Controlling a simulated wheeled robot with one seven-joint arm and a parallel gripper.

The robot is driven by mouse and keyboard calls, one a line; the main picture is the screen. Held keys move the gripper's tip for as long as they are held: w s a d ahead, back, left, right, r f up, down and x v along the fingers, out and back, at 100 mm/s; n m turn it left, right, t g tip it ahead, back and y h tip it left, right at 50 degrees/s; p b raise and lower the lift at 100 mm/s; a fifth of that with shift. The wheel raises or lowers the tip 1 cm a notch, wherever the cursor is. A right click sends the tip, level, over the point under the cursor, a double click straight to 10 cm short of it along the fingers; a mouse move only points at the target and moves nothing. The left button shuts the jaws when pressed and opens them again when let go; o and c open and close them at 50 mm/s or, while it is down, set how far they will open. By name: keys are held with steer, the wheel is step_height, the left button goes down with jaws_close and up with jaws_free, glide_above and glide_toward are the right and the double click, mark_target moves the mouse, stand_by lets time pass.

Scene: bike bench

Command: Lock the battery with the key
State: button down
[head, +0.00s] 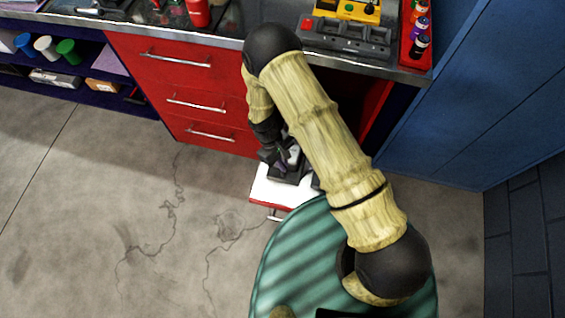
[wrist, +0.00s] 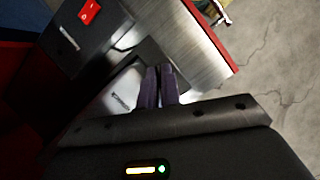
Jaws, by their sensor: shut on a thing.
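My gripper (head: 271,157) is low inside an open drawer (head: 262,188) under the bench. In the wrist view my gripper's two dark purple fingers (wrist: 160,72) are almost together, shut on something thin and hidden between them. I cannot make out the key itself. A black block with a red switch (wrist: 90,12) and a silver slot lies in the drawer, beyond the fingers. A pale piece with a small dark label (wrist: 122,98) is just left of the fingers. I cannot tell for certain which of these is the battery.
Red closed drawers (head: 190,95) are to the left. A blue cabinet (head: 465,100) is to the right. A grey station (head: 345,40) stands on the bench. Open concrete floor lies at left.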

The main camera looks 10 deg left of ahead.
steer(key=m+y, duration=0.1)
steer(key=m, duration=0.2)
steer(key=m+g+y, duration=0.1)
steer(key=m, duration=0.2)
steer(key=shift+w+d+g, duration=0.15)
steer(key=shift+g, duration=0.15)
steer(key=m+y, duration=0.1)
steer(key=m, duration=0.2)
steer(key=m+y, duration=0.1)
steer(key=m, duration=0.2)
steer(key=shift+d+p, duration=0.1)
steer(key=shift+p, duration=0.25)
steer(key=shift+m, duration=0.3)
steer(key=c, duration=1.6)
jaws_free()
steer(key=v, duration=1.2)
